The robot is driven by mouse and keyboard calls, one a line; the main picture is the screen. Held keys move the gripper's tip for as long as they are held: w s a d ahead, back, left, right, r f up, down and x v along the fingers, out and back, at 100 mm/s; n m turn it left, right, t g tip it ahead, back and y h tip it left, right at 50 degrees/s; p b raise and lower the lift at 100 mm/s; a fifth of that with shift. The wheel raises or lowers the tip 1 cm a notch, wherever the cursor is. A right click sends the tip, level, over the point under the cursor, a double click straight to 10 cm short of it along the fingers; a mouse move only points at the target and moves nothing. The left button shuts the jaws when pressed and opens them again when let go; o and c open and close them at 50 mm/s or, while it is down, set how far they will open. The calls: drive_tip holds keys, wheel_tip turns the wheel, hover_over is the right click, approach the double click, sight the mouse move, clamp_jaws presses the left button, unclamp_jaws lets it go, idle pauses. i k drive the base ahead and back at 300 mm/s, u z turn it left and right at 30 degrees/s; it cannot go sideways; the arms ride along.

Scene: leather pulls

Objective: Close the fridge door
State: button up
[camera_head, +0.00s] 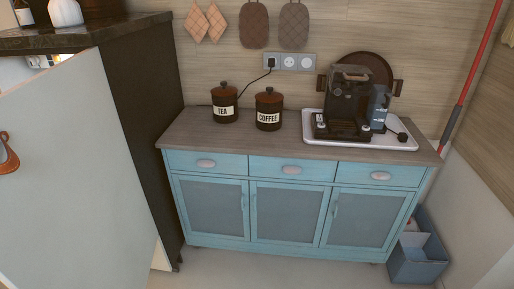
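The fridge door (85,165) is a large pale panel that fills the left of the head view. It stands open, swung out in front of the dark cabinet (143,110) that houses the fridge. A brown leather pull (8,155) shows on the door at the left picture edge, partly cut off. Above the door's top edge, a strip of the lit fridge interior (20,72) shows, with small items in it. Most of the interior is hidden behind the door. My gripper is not in view.
A blue sideboard (290,170) stands right of the dark cabinet, carrying tea and coffee canisters (225,105) and a coffee machine (345,105) on a white tray (408,141). A blue bin (418,265) sits at lower right. Clear floor (270,265) shows in front of the sideboard.

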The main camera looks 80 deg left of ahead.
sight(75, 213)
drive_tip(key=z, duration=5.3)
drive_tip(key=i, duration=0.1)
drive_tip(key=z, duration=3)
drive_tip(key=i, duration=1)
drive_tip(key=u, duration=0.1)
drive_tip(key=k, duration=1)
drive_tip(key=u, duration=1.2)
drive_tip(key=i, duration=0.45)
drive_tip(key=z, duration=0.1)
